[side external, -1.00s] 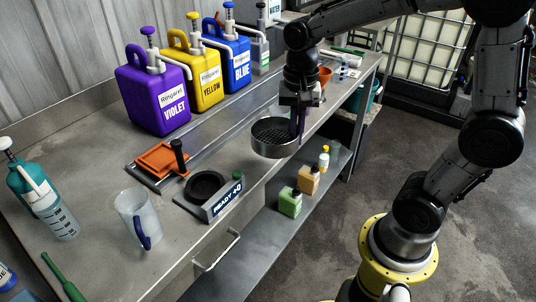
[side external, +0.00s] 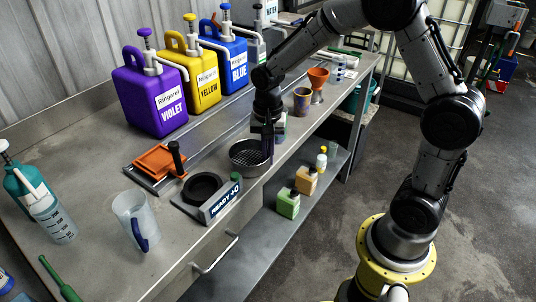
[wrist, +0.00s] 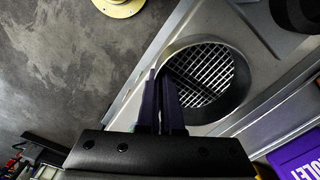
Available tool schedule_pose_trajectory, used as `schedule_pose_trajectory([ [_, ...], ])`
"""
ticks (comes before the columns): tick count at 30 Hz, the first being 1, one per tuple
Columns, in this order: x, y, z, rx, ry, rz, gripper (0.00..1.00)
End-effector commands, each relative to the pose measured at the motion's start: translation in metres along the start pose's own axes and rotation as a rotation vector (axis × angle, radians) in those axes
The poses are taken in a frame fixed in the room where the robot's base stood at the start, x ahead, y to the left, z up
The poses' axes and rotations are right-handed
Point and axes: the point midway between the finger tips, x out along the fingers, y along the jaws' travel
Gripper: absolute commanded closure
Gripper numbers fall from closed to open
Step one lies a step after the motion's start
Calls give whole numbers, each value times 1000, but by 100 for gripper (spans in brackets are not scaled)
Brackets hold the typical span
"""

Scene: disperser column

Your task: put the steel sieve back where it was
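The steel sieve (side external: 250,158), a round pan with a mesh floor, is level at the bench's front edge, right of the black dish on the scale. It is on the bench or only just above it; I cannot tell which. My gripper (side external: 267,156) points down at the sieve's right side. In the wrist view my gripper (wrist: 160,84) has its two dark fingers close together at the rim of the sieve (wrist: 238,98), seemingly shut on it. The exact contact is hidden by the fingers.
The scale (side external: 222,207) with a black dish (side external: 203,188) stands just left of the sieve. An orange scraper tray (side external: 160,160) lies behind it. Violet (side external: 150,100), yellow and blue jugs line the back. A patterned cup (side external: 302,101) and an orange cup (side external: 318,77) stand farther right.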

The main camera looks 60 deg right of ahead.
Motion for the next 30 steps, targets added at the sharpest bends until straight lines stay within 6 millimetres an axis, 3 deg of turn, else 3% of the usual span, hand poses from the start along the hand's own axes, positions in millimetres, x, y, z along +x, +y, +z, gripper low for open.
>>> schedule_pose_trajectory([
  [8,2,0,0,0,0,0,100],
  [14,2,0,0,0,0,0,67],
  [24,0,0,0,0,1,-1,67],
  [30,-26,-1,0,0,3,-5,67],
])
